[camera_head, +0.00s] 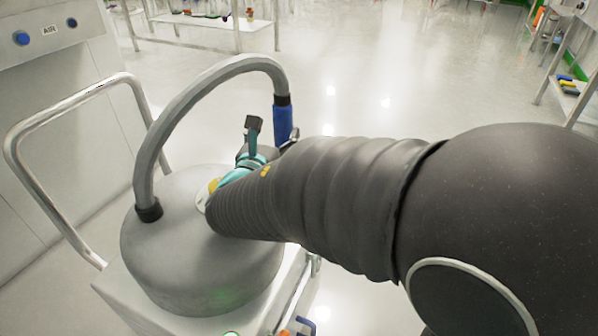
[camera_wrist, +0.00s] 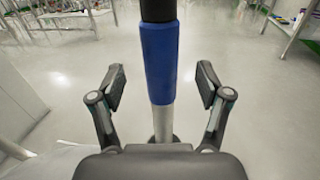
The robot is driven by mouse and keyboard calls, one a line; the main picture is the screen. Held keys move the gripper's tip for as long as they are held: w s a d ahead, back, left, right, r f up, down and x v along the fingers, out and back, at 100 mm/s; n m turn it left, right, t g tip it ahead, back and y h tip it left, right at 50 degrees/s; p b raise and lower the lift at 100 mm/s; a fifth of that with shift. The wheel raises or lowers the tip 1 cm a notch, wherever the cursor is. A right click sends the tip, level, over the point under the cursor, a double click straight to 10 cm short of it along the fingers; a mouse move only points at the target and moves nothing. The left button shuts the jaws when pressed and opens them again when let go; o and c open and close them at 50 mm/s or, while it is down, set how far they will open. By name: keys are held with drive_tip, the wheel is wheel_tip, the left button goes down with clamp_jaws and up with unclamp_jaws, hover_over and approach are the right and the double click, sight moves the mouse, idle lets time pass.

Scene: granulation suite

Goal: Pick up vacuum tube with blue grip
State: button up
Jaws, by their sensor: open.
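The vacuum tube (camera_head: 213,71) is a grey curved hose rising from a grey rounded canister (camera_head: 160,255). It arches over to the right and ends in a blue grip (camera_head: 283,122) below a black collar. In the wrist view the blue grip (camera_wrist: 160,62) stands upright in the middle, with a metal pipe (camera_wrist: 162,122) below it. My gripper (camera_wrist: 160,87) is open, one finger on each side of the tube. Gaps show between both fingers and the grip. In the head view my arm hides part of the canister and most of my gripper (camera_head: 272,138).
A bent metal handle (camera_head: 62,112) stands left of the canister, beside a wall panel (camera_head: 50,75). A white table (camera_head: 205,20) stands at the back and a shelf (camera_head: 570,88) at the far right. The floor between them is clear.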

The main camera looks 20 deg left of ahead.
sight(280, 125)
drive_tip(key=w, duration=0.5)
drive_tip(key=shift+w+a, duration=0.4)
drive_tip(key=c, duration=1.2)
